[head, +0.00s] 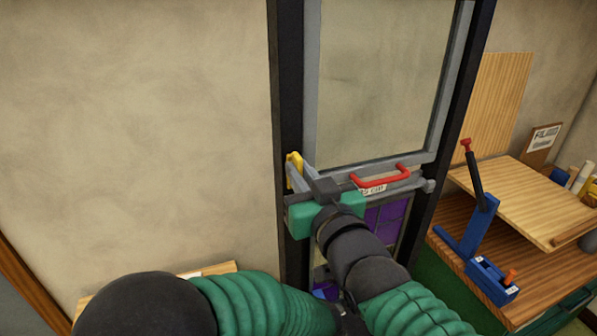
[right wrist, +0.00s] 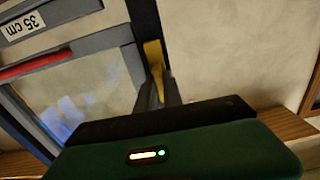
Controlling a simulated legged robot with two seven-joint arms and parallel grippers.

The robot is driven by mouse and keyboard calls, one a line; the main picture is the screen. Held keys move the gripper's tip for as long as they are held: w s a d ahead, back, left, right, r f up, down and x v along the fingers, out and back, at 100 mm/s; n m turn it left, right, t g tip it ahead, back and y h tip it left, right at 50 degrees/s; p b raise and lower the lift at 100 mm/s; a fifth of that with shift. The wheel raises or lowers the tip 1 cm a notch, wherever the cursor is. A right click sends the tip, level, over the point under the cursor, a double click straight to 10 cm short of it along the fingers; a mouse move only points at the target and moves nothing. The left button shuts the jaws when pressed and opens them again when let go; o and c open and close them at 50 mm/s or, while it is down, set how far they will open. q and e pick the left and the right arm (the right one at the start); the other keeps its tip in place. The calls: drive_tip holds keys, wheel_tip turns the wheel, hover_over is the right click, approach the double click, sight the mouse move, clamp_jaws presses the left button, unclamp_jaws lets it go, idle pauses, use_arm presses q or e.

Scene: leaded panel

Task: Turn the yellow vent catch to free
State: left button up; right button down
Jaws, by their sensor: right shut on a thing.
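The yellow vent catch (head: 293,160) sits on the left side of the grey vent frame (head: 311,110), by the dark post. It stands roughly upright in the head view. My right gripper (head: 295,178) is shut on the catch. In the right wrist view the yellow catch (right wrist: 153,55) rises from between my right fingertips (right wrist: 157,84), and its lower part is hidden by them. My left arm crosses the bottom of the head view; its gripper does not show.
A red handle (head: 380,178) with a label lies along the vent's lower rail, close right of my right gripper. Purple panes (head: 388,222) show below. At right a wooden bench (head: 530,200) carries a blue lever tool (head: 480,225). The wall at left is bare.

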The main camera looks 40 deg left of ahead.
drive_tip(key=shift+f, duration=0.35)
drive_tip(key=c, duration=1.6)
unclamp_jaws()
drive_tip(key=shift+d+r, duration=0.1)
use_arm(q)
drive_tip(key=shift+s+d, duration=0.1)
drive_tip(key=shift+d, duration=0.25)
use_arm(e)
drive_tip(key=shift+o, duration=0.6)
drive_tip(key=shift+s+d+r, duration=0.1)
drive_tip(key=shift+d+r, duration=0.1)
drive_tip(key=shift+d, duration=0.05)
